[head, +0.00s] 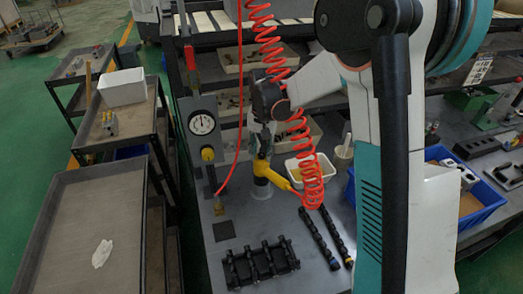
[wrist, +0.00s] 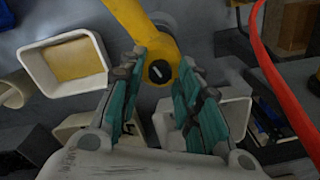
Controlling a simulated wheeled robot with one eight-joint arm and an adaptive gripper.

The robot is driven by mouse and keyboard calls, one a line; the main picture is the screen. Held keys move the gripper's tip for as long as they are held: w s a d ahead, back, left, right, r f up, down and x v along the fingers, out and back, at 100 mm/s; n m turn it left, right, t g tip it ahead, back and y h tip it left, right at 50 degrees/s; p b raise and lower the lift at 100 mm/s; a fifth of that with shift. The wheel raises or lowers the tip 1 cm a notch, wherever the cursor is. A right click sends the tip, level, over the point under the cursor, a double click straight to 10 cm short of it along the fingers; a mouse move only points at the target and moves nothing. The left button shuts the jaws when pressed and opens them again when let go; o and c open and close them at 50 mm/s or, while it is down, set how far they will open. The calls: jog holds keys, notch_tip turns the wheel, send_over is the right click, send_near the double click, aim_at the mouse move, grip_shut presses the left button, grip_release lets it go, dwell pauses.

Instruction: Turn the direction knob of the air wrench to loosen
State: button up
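The yellow air wrench (head: 262,170) stands on the grey bench in the head view, its handle linked to a coiled red hose. In the wrist view its yellow body (wrist: 135,20) runs down from the top. The direction knob (wrist: 158,71), a black disc with a white bar, sits at the wrench's end, the bar slightly tilted. My gripper (wrist: 160,68) is open, with one teal finger on either side of the knob; no clear contact shows. In the head view my gripper (head: 262,138) is just above the wrench and partly hides it.
The red coiled hose (head: 300,150) hangs close to my arm. A white bin (head: 310,170) stands right of the wrench; a black valve block (head: 260,263) lies in front. A gauge panel (head: 202,124) stands left. A blue crate (head: 480,205) is at the right.

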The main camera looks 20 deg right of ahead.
grip_shut()
jog(key=shift+n, duration=0.3)
jog(key=n, duration=1.7)
jog(key=shift+g, duration=0.3)
jog(key=shift+n, duration=0.3)
